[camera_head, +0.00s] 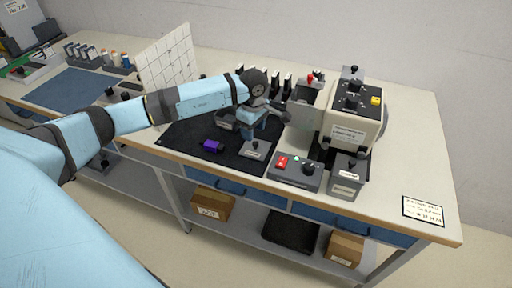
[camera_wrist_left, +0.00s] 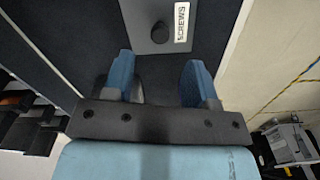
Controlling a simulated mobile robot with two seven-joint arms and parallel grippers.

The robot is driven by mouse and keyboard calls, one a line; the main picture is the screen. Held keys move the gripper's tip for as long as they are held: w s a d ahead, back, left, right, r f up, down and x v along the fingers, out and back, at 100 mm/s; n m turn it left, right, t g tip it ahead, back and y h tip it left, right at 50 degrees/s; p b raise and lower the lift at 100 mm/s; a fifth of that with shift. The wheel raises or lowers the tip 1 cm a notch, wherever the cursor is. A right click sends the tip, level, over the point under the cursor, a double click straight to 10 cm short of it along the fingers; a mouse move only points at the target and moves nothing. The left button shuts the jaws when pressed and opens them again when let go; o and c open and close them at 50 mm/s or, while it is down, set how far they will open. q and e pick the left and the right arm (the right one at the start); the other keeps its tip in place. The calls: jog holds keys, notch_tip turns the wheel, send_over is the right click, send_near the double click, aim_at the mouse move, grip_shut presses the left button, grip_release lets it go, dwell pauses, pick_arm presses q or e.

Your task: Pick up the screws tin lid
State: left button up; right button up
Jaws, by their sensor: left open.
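The screws tin lid (camera_head: 254,151) is a grey square plate with a round black knob and a white label, at the front right of the dark mat. In the left wrist view the lid (camera_wrist_left: 147,25) shows its knob and the label "SCREWS" at the top edge, partly cut off. I cannot tell whether a tin is under it. My left gripper (camera_head: 259,131) is just above and behind the lid in the head view. In the left wrist view its blue fingers (camera_wrist_left: 157,64) are spread, with nothing between them. My right gripper is not in view.
A purple object (camera_head: 213,146) lies on the dark mat (camera_head: 188,139) left of the lid. A control box with a red button (camera_head: 296,171), a grey lidded tin (camera_head: 345,178) and a beige machine (camera_head: 352,118) stand to the right. A white grid panel (camera_head: 167,58) stands behind my arm.

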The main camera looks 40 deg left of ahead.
aim_at(255, 143)
pick_arm(q)
jog(key=f, duration=0.1)
jog(key=f+p, duration=0.1)
jog(key=f, duration=0.3)
jog(key=shift+d, duration=0.4)
jog(key=shift+f, duration=0.5)
grip_shut()
